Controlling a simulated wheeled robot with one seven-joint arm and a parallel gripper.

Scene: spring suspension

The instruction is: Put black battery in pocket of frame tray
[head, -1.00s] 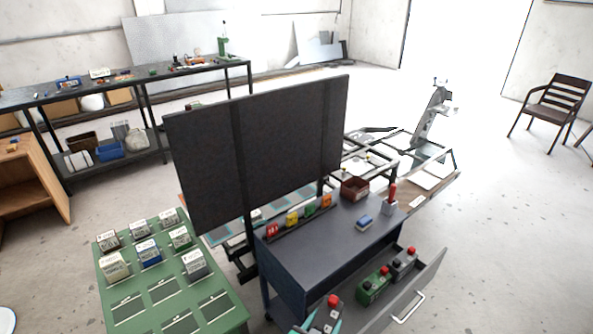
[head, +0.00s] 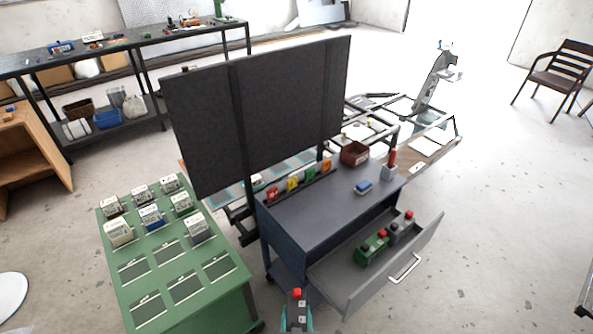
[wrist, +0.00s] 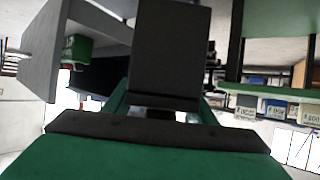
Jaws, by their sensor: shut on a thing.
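My gripper (head: 297,324) is at the bottom edge of the head view, its teal fingers shut on the black battery (head: 298,311), which has a red cap on top. The battery looks upright there, and its lower part is cut off by the picture edge. In the wrist view the black battery (wrist: 170,55) fills the middle between the fingers. A vehicle frame (head: 385,118) stands behind the dark board and the cabinet, partly hidden by them. I cannot make out the tray's pocket on it.
An open drawer (head: 372,292) holds a green battery (head: 372,247) and a dark grey one (head: 400,228). The cabinet top (head: 325,220) carries small items. A green table (head: 232,300) with labelled boxes stands at left. The dark board (head: 285,115) rises behind.

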